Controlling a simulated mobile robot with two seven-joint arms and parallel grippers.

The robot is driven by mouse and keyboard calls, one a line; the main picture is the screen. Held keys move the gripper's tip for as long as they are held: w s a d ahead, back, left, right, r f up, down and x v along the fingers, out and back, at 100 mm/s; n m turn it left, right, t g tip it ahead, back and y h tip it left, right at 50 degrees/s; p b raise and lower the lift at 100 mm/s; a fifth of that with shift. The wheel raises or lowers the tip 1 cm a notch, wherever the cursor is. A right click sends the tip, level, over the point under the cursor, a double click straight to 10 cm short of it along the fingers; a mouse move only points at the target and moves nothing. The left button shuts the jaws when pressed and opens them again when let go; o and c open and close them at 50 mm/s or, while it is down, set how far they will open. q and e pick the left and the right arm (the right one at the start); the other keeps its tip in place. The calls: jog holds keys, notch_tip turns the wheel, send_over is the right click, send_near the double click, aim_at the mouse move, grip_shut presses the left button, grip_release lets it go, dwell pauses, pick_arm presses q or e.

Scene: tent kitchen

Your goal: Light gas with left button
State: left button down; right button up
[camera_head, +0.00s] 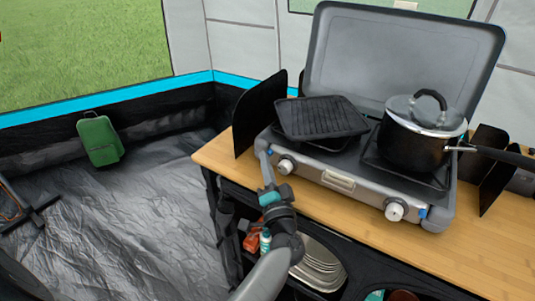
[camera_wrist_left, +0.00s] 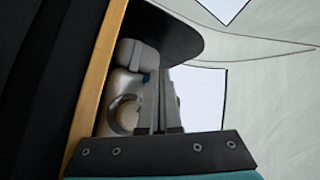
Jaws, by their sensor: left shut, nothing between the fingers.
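A grey two-burner gas stove (camera_head: 322,172) with its lid raised stands on the wooden counter. Its left knob (camera_head: 285,166) is on the front face at the left and shows as a round form (camera_wrist_left: 124,115) in the left wrist view. A small blue part (camera_wrist_left: 146,78) shows beyond my fingers there, perhaps the left button. In the head view the left button is hidden or too small to tell. My left gripper (camera_head: 263,152) is shut and empty at the stove's front left corner, left of the left knob. In the left wrist view its fingers (camera_wrist_left: 160,100) are close together. I cannot tell whether they touch the stove.
A black grill pan (camera_head: 320,117) sits on the left burner and a lidded black pot (camera_head: 412,143) on the right. The right knob (camera_head: 394,211) has a blue button (camera_head: 422,212) beside it. Plates (camera_head: 320,264) lie on a shelf under the counter (camera_head: 380,235).

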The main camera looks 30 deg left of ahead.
pick_arm(q)
jog(key=shift+w+d+r, duration=0.15)
jog(key=shift+w, duration=0.15)
dwell(0.5)
jog(key=shift+s+p, duration=0.25)
jog(key=shift+p, duration=0.35)
jog(key=shift+s+f, duration=0.1)
jog(key=shift+f, duration=0.3)
jog(key=shift+d, duration=0.1)
jog(key=shift+s, duration=0.2)
jog(key=s+p, duration=0.3)
jog(key=shift+a+r, duration=0.15)
jog(key=shift+a, duration=0.1)
jog(key=shift+s+a+p, duration=0.1)
jog(key=shift+s+p, duration=0.3)
jog(key=shift+s, duration=0.5)
